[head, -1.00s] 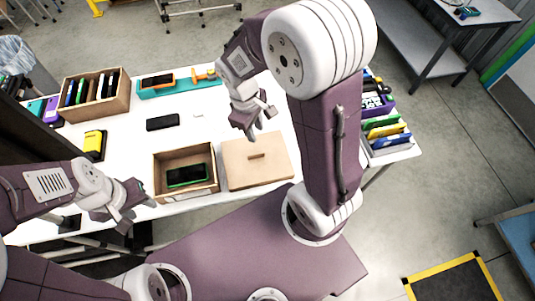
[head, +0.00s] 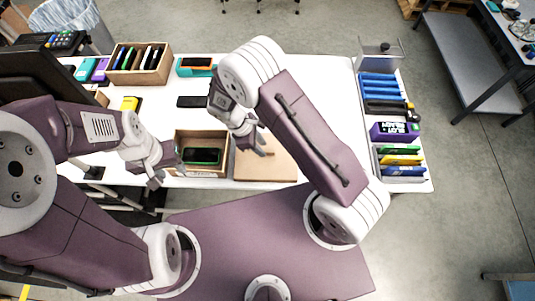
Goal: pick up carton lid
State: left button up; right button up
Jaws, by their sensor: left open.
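The carton lid (head: 278,170) is a flat tan board lying on the white table, right of the open carton (head: 226,160). A dark phone with a green edge (head: 202,156) lies inside the carton. My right gripper (head: 256,147) is over the lid's far part, at its small raised handle, which it mostly hides. I cannot tell whether its fingers touch the handle or are closed on it. My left gripper (head: 168,172) is open and empty, just left of the carton's left wall.
A black phone (head: 194,102) lies behind the carton. A box of upright items (head: 139,63) and a teal tray (head: 196,67) stand at the back. Racks of colored items (head: 400,156) line the right edge. The table right of the lid is partly hidden by my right arm.

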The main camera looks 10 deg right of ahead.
jog(key=x, duration=0.1)
jog(key=p+x, duration=0.1)
jog(key=x, duration=0.2)
jog(key=shift+w+a+f+p, duration=0.1)
jog(key=shift+w+a+p, duration=0.1)
jog(key=shift+w+p, duration=0.1)
jog(key=shift+d+f, duration=0.15)
jog(key=shift+f, duration=0.15)
jog(key=shift+d+f, duration=0.15)
grip_shut()
